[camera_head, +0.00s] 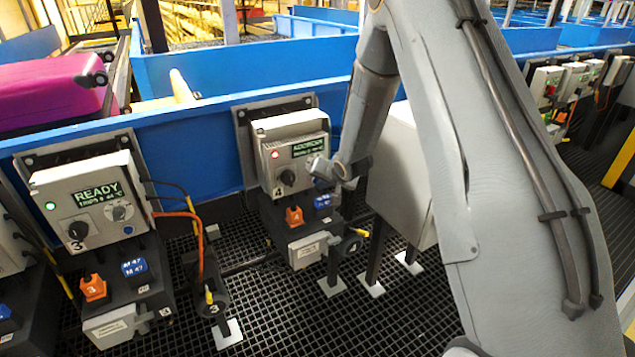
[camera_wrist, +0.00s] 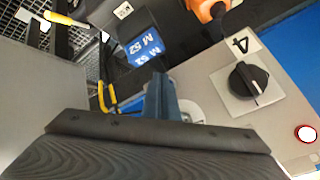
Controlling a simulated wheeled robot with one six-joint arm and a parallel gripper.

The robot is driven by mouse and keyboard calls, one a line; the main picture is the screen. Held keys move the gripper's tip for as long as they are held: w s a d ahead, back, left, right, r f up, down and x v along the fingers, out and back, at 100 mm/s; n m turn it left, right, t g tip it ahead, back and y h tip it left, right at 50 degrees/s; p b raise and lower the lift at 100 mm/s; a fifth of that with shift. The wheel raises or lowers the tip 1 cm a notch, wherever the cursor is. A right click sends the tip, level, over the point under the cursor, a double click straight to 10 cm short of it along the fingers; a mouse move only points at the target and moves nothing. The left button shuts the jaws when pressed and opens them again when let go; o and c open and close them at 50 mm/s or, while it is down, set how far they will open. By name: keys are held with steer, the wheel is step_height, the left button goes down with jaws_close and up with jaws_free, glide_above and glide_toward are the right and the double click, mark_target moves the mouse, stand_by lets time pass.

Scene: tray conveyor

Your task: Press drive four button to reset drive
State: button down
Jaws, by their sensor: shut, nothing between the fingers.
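The drive four box (camera_head: 290,125) is a light grey panel with a lit red lamp, a green-text display and a black knob beside the label 4. The wrist view shows its knob (camera_wrist: 248,80), label (camera_wrist: 240,45) and red lamp (camera_wrist: 306,133). My gripper (camera_head: 318,168) is shut and empty, in front of the lower right of the panel. In the wrist view my gripper (camera_wrist: 160,85) partly covers a pale round button (camera_wrist: 191,110). I cannot tell whether the fingertips touch the panel.
The drive three box (camera_head: 88,195) at left shows READY and a green lamp. A plain grey cabinet (camera_head: 402,180) stands close right of my gripper. Below drive four are an orange connector (camera_head: 294,216) and a blue M 52 tag (camera_wrist: 140,50). A blue conveyor wall (camera_head: 215,120) runs behind.

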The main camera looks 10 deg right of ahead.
steer(key=shift+w, duration=0.25)
stand_by(0.4)
steer(key=shift+s, duration=0.1)
steer(key=shift+s+d+p, duration=0.2)
steer(key=shift+s+p, duration=0.2)
steer(key=shift+s, duration=0.3)
steer(key=shift+s+d+p, duration=0.25)
steer(key=shift+s+p, duration=0.05)
steer(key=shift+s, duration=0.5)
steer(key=shift+s+d+p, duration=0.25)
steer(key=shift+s+p, duration=0.05)
steer(key=shift+s, duration=0.5)
steer(key=shift+s+d+p, duration=0.25)
steer(key=shift+s+p, duration=0.05)
steer(key=shift+s, duration=0.5)
steer(key=s+r+n+g, duration=0.1)
steer(key=s+r, duration=0.3)
steer(key=s, duration=0.7)
steer(key=s+r+n+g+h, duration=0.1)
steer(key=s+r+g, duration=0.3)
steer(key=s, duration=0.7)
steer(key=s+r+n+g, duration=0.2)
steer(key=s+r, duration=0.4)
steer(key=s, duration=0.5)
steer(key=shift+s+a+n+g+h, duration=0.2)
steer(key=shift+s+n+g+h, duration=0.2)
steer(key=shift+n, duration=0.1)
